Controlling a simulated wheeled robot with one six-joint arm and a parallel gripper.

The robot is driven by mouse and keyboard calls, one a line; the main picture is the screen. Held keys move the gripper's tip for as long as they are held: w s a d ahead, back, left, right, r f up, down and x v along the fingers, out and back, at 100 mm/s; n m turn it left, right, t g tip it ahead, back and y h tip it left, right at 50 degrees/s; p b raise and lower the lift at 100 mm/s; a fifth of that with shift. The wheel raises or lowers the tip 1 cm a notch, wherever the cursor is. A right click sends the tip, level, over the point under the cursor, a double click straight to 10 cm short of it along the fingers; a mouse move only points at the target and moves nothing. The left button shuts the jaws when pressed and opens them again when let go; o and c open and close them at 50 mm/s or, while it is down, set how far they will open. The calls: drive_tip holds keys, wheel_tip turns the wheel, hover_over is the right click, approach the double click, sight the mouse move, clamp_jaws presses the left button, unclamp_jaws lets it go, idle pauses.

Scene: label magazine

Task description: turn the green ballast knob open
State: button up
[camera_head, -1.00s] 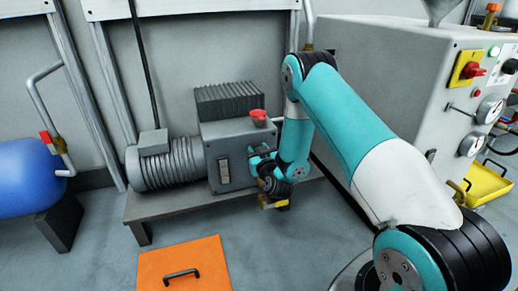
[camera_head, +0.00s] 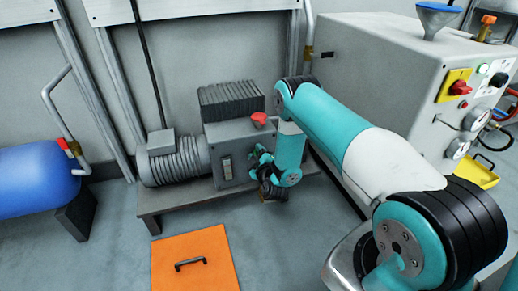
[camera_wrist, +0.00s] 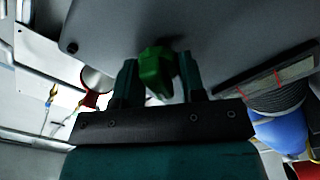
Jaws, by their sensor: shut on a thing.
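The green knob (camera_wrist: 155,70) shows in the wrist view against a grey face. My gripper (camera_wrist: 158,82) has one dark finger on each side of it and is shut on it. In the head view my gripper (camera_head: 257,158) is at the front right of the grey pump box (camera_head: 230,150). The knob cannot be made out there, hidden by my gripper and wrist.
A red knob (camera_head: 259,119) stands on the pump box top. The pump sits on a low grey bench (camera_head: 180,203). A large grey cabinet (camera_head: 385,70) stands right of my arm. An orange panel (camera_head: 205,250) with a black handle lies on the floor in front.

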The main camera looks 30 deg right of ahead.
drive_tip(key=n, duration=0.3)
drive_tip(key=shift+w+r+n, duration=0.1)
drive_tip(key=shift+n, duration=1.9)
drive_tip(key=shift+w, duration=0.1)
drive_tip(key=o, duration=0.9)
drive_tip(key=shift+a+f, duration=0.1)
drive_tip(key=shift+f, duration=0.1)
